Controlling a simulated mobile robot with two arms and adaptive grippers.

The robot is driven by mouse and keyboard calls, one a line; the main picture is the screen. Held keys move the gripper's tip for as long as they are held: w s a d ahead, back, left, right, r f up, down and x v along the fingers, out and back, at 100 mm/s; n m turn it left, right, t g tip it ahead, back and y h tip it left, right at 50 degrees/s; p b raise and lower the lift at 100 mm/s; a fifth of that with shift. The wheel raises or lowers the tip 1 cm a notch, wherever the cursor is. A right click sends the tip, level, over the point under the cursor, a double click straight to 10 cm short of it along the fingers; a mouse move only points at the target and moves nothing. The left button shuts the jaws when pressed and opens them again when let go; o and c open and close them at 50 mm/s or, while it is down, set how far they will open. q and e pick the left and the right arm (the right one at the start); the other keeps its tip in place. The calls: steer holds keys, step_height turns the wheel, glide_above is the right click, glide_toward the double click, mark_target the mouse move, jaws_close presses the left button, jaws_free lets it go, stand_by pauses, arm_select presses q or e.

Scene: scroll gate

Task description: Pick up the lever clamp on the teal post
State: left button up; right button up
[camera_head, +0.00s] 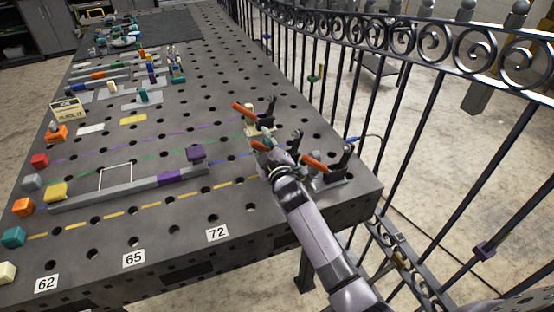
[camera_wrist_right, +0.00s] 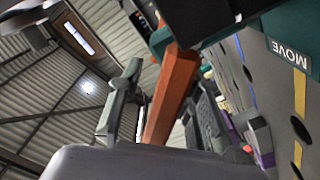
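Several lever clamps with orange handles and black bodies stand near the table's right end. The middle one's orange handle (camera_head: 261,146) shows just beyond my right gripper (camera_head: 273,148); the gripper and arm hide much of this clamp and its post. In the right wrist view, an orange handle (camera_wrist_right: 172,90) runs between the two grey fingers of my right gripper (camera_wrist_right: 163,112), beside a teal part (camera_wrist_right: 220,28). The fingers are apart, with a gap visible on the left of the handle; contact on the right is unclear. My left gripper is not in view.
Another clamp's orange handle (camera_head: 242,110) is behind, and one (camera_head: 314,161) is close on the right. A perforated grey table (camera_head: 140,225) carries coloured blocks, a grey bar (camera_head: 120,190) and a purple block (camera_head: 196,152). A black scroll fence (camera_head: 440,90) runs along the right.

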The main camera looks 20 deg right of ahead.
steer(key=shift+c, duration=0.4)
jaws_close()
stand_by(0.6)
steer(key=shift+r, duration=0.2)
